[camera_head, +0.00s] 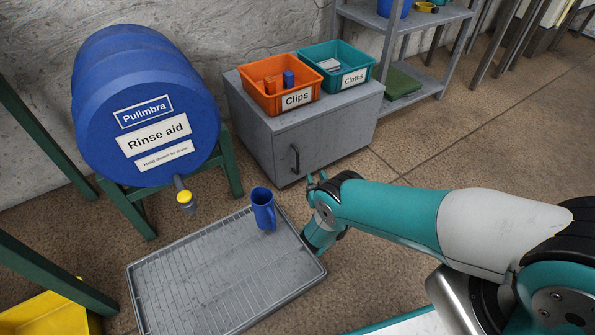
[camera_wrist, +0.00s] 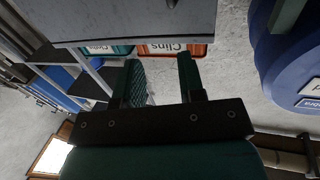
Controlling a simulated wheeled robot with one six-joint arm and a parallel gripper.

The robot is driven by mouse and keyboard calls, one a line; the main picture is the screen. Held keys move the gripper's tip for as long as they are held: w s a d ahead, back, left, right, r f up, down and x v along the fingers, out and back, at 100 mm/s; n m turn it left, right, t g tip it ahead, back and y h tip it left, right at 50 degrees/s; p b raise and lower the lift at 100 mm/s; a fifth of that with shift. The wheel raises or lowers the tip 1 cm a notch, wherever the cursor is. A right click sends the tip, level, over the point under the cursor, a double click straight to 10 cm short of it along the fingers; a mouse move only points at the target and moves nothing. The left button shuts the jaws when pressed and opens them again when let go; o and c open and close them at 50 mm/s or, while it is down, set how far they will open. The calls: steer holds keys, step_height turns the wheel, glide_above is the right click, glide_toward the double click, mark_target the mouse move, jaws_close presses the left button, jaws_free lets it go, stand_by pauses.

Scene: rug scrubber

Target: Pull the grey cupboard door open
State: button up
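The grey cupboard (camera_head: 262,140) stands against the wall, and its door (camera_head: 325,140) looks shut. A dark upright bar handle (camera_head: 295,158) is on the left part of the door. My gripper (camera_head: 317,178) is in front of the door, a little right of and below the handle in the head view. In the wrist view, which is upside down, the two fingers of my gripper (camera_wrist: 159,65) are apart with nothing between them.
An orange Clips bin (camera_head: 280,90) and a teal Cloths bin (camera_head: 340,68) stand on the cupboard. A blue barrel (camera_head: 95,110) is at left. A grey drip tray (camera_head: 215,275) with a blue mug (camera_head: 263,210) lies left of my arm. A shelf rack (camera_head: 432,75) stands at right.

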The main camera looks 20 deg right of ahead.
step_height(320, 180, down, 4)
steer(key=s+n+y, duration=0.1)
steer(key=s, duration=0.2)
steer(key=b, duration=1.7)
glide_toward(298, 158)
steer(key=w+f, duration=0.1)
steer(key=w, duration=0.1)
steer(key=shift+y, duration=0.3)
steer(key=shift+w+a+r+b, duration=0.15)
steer(key=shift+w+b, duration=0.75)
steer(key=shift+w, duration=0.55)
steer(key=shift+w+a+r+b, duration=0.1)
steer(key=shift+w+b, duration=0.8)
steer(key=shift+w, duration=0.5)
steer(key=shift+w+a+r+b, duration=0.15)
steer(key=shift+w+b, duration=0.75)
steer(key=shift+w, duration=0.55)
jaws_close()
